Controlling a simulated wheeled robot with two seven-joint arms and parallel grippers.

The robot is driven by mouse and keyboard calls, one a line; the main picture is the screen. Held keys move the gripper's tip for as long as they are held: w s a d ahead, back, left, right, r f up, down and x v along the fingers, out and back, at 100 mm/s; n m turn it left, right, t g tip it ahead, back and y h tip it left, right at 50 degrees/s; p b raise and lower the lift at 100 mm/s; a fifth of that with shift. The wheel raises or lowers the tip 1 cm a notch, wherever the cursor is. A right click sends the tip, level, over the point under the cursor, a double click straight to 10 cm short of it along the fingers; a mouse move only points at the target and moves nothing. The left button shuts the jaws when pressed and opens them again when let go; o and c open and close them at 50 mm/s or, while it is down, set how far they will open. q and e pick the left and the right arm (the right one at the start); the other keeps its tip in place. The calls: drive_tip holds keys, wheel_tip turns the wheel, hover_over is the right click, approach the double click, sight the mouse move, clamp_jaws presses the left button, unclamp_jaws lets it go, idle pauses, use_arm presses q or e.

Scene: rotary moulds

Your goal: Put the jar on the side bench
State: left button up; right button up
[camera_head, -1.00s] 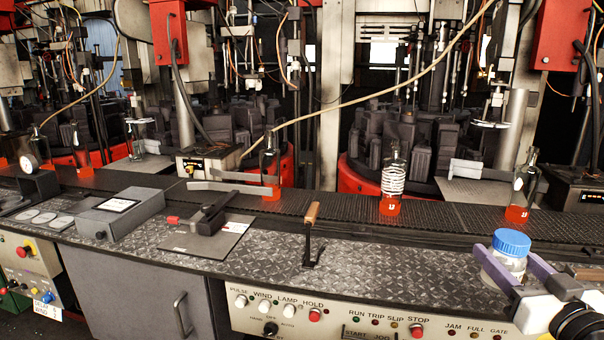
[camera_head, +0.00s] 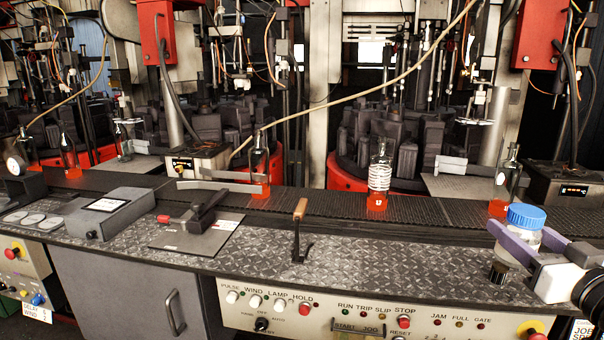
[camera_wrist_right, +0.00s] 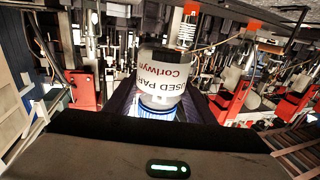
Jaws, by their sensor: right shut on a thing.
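In the right wrist view the jar (camera_wrist_right: 160,75) appears lid down in the picture, with a printed label, between the fingers. My left gripper is not in view. I cannot make out a separate side bench.
The checkered metal counter (camera_head: 370,250) has an upright wooden-handled lever (camera_head: 299,212), a dark tool on a plate (camera_head: 205,215) and a grey box (camera_head: 112,212). Behind it runs a dark conveyor (camera_head: 330,205) with glowing bottles (camera_head: 380,175). Machines stand beyond.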

drive_tip(key=s+a+f+n+y, duration=0.35)
drive_tip(key=s+a+f, duration=0.45)
drive_tip(key=a+f, duration=0.5)
drive_tip(key=s+a+f+n+g+y, duration=0.1)
drive_tip(key=s+a+f+y, duration=0.3)
drive_tip(key=s+a, duration=0.6)
drive_tip(key=s+f+g, duration=0.1)
drive_tip(key=s, duration=0.2)
drive_tip(key=shift+f+n, duration=0.15)
drive_tip(key=shift+n, duration=0.2)
